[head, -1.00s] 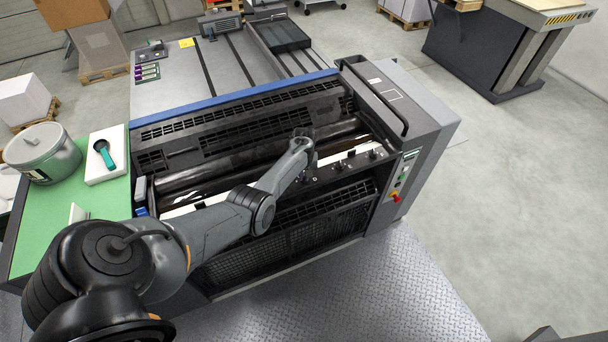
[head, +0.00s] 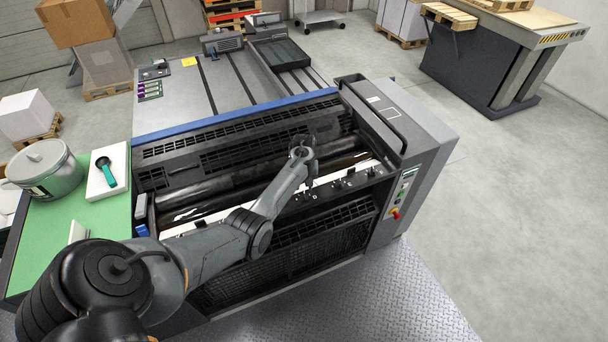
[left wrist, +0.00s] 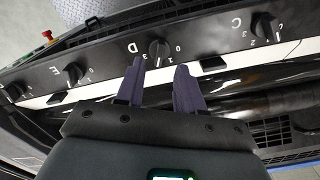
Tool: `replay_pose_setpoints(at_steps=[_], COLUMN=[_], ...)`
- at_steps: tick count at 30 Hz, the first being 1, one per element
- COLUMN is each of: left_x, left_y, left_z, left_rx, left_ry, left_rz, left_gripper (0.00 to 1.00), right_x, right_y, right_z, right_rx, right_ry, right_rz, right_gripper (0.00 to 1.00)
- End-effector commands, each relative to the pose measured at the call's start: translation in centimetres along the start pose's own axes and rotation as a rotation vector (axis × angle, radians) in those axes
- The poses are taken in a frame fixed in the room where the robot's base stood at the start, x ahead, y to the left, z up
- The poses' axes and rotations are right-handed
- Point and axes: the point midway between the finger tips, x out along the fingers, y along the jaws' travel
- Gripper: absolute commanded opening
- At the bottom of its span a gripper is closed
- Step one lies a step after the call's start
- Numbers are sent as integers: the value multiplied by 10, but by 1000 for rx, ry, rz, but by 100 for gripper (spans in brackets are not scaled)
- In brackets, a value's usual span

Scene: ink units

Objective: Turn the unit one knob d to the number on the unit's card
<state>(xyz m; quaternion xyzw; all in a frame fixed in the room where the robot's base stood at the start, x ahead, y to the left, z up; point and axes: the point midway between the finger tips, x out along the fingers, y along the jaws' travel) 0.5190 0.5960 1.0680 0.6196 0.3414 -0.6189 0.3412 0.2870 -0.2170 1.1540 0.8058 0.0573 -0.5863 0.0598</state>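Knob D (left wrist: 157,49) is a black knob on the dark ink unit panel (left wrist: 205,38), with a white letter D and small numbers beside it. Its setting is too small to read surely. My left gripper (left wrist: 160,75) is open, with two dark fingers pointing at knob D. The knob shows just beyond the gap between the fingertips, and nothing is held. In the head view my left gripper (head: 309,184) hangs over the knob row and hides part of it. Knob C (left wrist: 265,27) and knob E (left wrist: 75,72) flank knob D. My right gripper is out of view.
A green-topped bench (head: 50,215) at left carries a pot (head: 45,170) and a white block (head: 107,170) with a teal-handled tool. A yellow note (head: 189,62) lies on the machine top; its writing is unreadable. A red button (head: 395,213) sits at the panel's right end.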

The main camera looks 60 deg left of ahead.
Motion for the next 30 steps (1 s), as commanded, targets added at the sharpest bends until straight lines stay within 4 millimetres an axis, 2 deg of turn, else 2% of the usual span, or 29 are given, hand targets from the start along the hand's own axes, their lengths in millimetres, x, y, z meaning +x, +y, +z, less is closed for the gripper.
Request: replay_pose_setpoints(at_steps=[6,12,26,30], left_x=[-34,-51,-55,-50], left_y=[0,0,0,-4], left_z=[0,0,0,3], left_rx=[1,0,0,0], left_ry=[2,1,-1,-7], left_rz=[-1,0,-1,-10], left_gripper=[37,37,37,37], right_x=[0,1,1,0], right_y=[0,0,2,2], right_z=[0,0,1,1], right_rx=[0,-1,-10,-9], right_ry=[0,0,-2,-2], right_rz=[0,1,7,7], right_gripper=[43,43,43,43])
